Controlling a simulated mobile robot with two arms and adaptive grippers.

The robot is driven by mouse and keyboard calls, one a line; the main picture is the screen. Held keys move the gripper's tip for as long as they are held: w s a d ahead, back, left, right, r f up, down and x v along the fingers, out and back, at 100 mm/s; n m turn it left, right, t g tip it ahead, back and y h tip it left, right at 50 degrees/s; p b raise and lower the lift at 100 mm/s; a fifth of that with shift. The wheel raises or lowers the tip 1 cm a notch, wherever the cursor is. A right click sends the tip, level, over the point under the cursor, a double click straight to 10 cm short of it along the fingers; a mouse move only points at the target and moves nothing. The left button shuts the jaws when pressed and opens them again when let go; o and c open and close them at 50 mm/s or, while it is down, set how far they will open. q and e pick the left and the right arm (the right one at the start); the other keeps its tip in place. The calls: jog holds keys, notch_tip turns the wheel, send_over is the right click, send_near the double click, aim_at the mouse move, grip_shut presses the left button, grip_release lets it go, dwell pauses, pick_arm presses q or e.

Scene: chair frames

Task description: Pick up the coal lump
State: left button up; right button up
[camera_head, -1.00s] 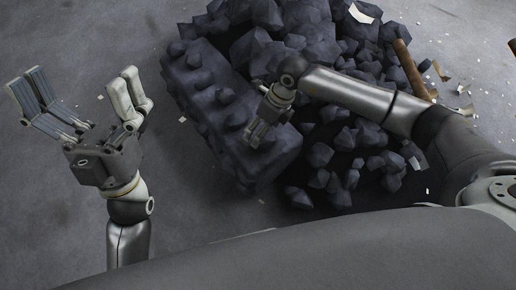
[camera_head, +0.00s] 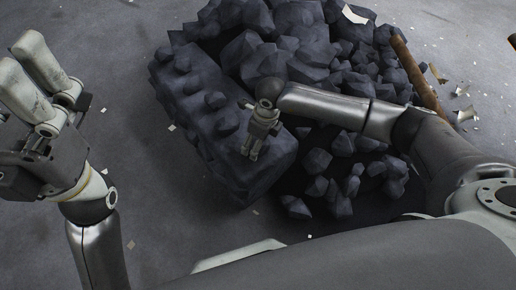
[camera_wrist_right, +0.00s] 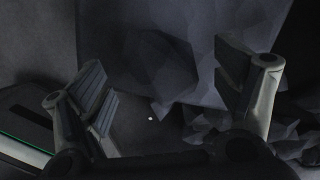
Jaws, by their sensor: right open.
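Many dark grey, faceted coal lumps (camera_head: 330,85) lie in a pile at the top centre of the head view; which one is meant cannot be told. My right gripper (camera_head: 252,150) is over the near right part of a dark, lumpy block (camera_head: 185,95), fingers pointing down. Contact cannot be seen. My left gripper (camera_head: 20,85) is at the left edge, partly cut off, its visible fingers apart and holding nothing visible.
Smaller loose lumps (camera_head: 318,187) lie in front of the pile, beside my right forearm. A brown wooden handle (camera_head: 415,75) leans at the pile's right side. Pale scraps (camera_head: 465,112) are scattered on the grey floor. The floor left of the block is mostly clear.

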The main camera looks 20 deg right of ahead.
notch_tip(320, 180, down, 2)
jog(key=shift+w+a+f+b, duration=0.1)
jog(key=shift+f+b, duration=0.1)
jog(key=shift+b, duration=0.25)
jog(key=shift+c, duration=0.3)
jog(key=shift+r, duration=0.1)
jog(key=c, duration=1.2)
